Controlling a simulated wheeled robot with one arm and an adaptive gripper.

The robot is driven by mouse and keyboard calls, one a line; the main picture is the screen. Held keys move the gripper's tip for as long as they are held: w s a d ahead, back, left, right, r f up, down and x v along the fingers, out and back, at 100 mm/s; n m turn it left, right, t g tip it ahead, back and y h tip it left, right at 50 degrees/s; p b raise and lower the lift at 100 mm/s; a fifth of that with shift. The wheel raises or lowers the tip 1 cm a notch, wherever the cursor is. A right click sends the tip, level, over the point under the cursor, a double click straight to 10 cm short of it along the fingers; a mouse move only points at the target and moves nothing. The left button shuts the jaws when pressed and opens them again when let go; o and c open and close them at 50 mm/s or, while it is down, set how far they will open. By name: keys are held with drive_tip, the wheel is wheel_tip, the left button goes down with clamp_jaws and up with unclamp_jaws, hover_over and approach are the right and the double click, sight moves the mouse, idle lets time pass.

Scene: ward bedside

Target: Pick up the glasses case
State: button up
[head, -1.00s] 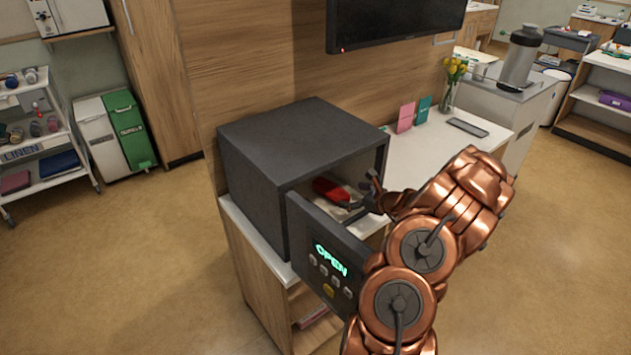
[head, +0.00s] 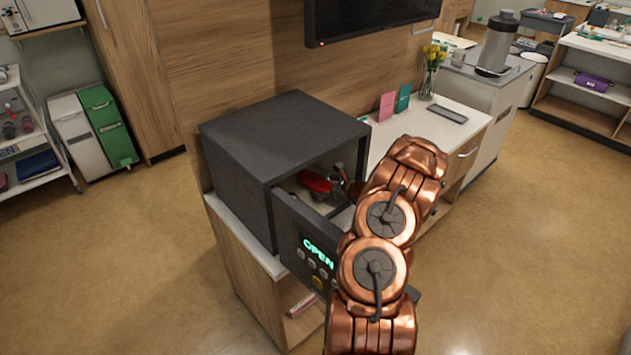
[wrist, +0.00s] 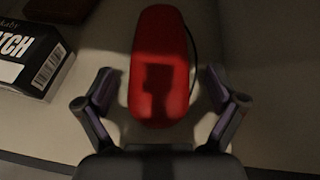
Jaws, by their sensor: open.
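The glasses case is a red, rounded, elongated case (wrist: 160,65) lying inside the open safe. In the wrist view it lies lengthwise between the fingers of my gripper (wrist: 161,92), with a gap on each side. My gripper is open, and its shadow falls across the case. In the head view the red case (head: 314,181) shows through the safe's doorway, and my gripper (head: 335,183) is at the opening beside it, partly hidden by the safe and my arm.
The dark grey safe (head: 262,135) stands on a white-topped cabinet, its door (head: 303,240) swung open and reading OPEN. Inside, a black-and-white box (wrist: 38,55) lies left of the case, with a dark brown item behind it. A thin dark cord runs right of the case.

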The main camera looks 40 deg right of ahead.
drive_tip(key=shift+w+f, duration=0.15)
drive_tip(key=shift+w, duration=0.45)
drive_tip(key=c, duration=1.3)
